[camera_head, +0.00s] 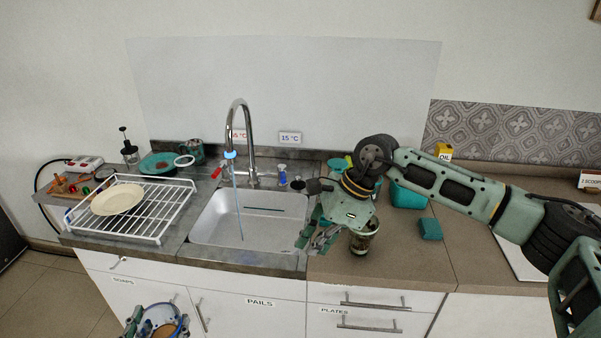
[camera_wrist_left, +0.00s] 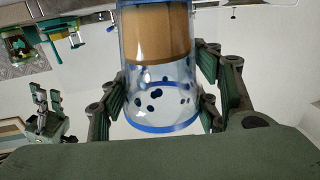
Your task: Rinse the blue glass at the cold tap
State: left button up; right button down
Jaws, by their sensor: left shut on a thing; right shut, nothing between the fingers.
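My left gripper (camera_head: 155,325) is at the bottom of the head view, in front of the counter, partly cut off. It is shut on the blue glass (camera_wrist_left: 160,112), a clear glass with blue rims and dark spots; brown shows in or through it. The glass also shows in the head view (camera_head: 164,329). The tap (camera_head: 241,110) arches over the sink (camera_head: 270,222), with a blue ring at its spout and a thin stream running into the basin. My right gripper (camera_head: 318,240) is shut and empty by the sink's right edge.
A brownish glass jar (camera_head: 364,240) stands close beside my right gripper. A white rack (camera_head: 128,208) with a plate (camera_head: 118,200) is left of the sink. A teal block (camera_head: 430,229) lies on the right counter. Red and blue handles flank the tap.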

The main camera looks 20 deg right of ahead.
aim_at(280, 168)
jog(key=i+l, duration=0.2)
jog(key=i, duration=0.25)
jog(key=i+l, duration=0.2)
jog(key=i, duration=0.2)
jog(key=i+l, duration=0.2)
jog(key=i, duration=0.25)
